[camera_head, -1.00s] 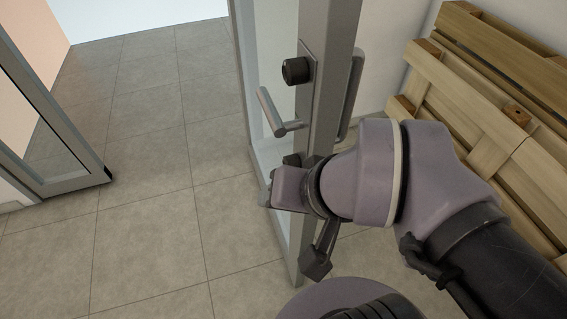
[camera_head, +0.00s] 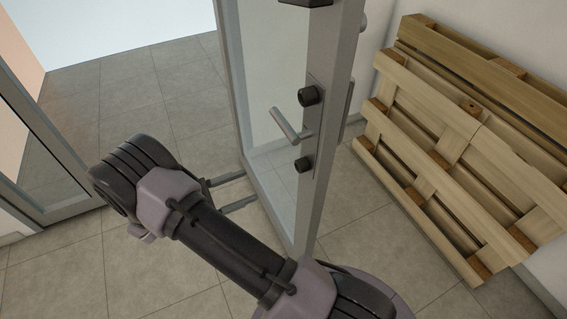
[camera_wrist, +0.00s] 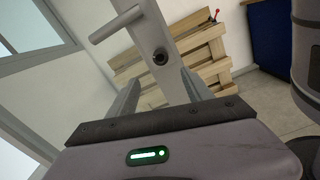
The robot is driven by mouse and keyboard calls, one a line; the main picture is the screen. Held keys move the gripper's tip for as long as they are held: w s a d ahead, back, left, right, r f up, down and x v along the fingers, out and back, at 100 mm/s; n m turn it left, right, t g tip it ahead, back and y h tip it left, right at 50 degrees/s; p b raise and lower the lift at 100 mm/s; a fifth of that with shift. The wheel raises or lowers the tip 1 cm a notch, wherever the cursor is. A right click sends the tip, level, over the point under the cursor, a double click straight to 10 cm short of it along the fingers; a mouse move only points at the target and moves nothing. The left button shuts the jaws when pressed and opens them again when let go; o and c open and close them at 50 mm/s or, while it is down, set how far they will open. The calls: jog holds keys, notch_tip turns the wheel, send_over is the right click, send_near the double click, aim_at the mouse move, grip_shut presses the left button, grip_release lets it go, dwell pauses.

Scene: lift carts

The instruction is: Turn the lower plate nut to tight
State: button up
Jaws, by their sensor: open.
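The lower plate nut (camera_head: 303,164) is a small dark round knob at the bottom of the plate (camera_head: 316,120) on the glass door's edge frame. In the wrist view the nut (camera_wrist: 160,57) shows as a dark round end, beyond and between my fingers. My gripper (camera_head: 249,186) is open and empty, to the left of the nut and apart from it, its two fingers pointing toward the door. In the wrist view my gripper (camera_wrist: 160,72) has the nut near the middle of its gap. The nut's turn angle cannot be told.
A lever handle (camera_head: 292,126) sticks out just above the nut, with an upper dark nut (camera_head: 309,95) above that. Wooden pallets (camera_head: 440,150) lean on the wall at right. Tiled floor (camera_head: 130,100) is free left of the door.

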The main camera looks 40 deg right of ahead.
aim_at(297, 168)
jog(key=b+x, duration=0.4)
jog(key=x, duration=1.2)
jog(key=shift+d, duration=0.25)
grip_shut()
jog(key=m, duration=0.4)
jog(key=shift+m+p, duration=0.4)
jog(key=m, duration=0.5)
grip_release()
